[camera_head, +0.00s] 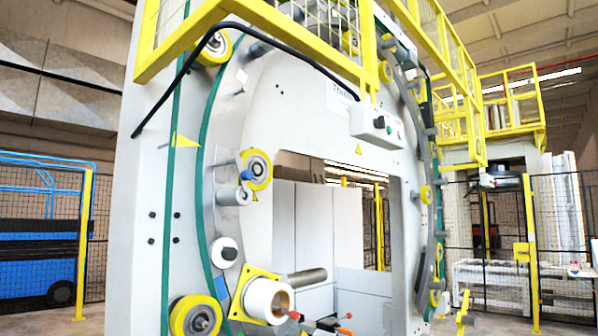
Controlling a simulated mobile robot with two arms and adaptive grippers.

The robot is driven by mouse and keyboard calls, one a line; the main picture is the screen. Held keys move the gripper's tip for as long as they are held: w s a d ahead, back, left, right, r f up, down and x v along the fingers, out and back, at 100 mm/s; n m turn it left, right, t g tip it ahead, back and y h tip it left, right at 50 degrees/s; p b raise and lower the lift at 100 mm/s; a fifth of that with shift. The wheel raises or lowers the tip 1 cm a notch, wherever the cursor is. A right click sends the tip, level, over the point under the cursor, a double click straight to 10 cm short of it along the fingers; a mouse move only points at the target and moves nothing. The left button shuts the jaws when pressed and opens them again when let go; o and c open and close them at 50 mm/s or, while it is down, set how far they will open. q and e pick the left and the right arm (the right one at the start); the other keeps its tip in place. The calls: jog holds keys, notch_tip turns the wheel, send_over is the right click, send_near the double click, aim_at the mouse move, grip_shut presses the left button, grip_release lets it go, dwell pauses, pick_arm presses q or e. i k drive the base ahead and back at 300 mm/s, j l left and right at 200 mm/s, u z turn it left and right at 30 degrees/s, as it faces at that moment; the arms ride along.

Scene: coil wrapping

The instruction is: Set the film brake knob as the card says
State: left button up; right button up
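A white round knob-like part (225,253) with a dark mark on its lower side sits on the lower left of the machine's ring. It may be the film brake knob, but its setting is too small to read. A pale card or label (341,92) is on the machine's upper face, partly behind a black cable. Its text is not legible. A white film roll (268,300) with a brown core sits on a yellow plate below the knob-like part.
A grey control box (376,124) with buttons hangs at the upper right of the ring opening. Yellow guide rollers (195,316) stud the ring. Dark parts with red tips (325,324) show at the bottom edge. Mesh fences stand on both sides.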

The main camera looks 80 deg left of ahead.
aim_at(229, 253)
jog(key=i+u, duration=0.1)
jog(key=u, duration=2.05)
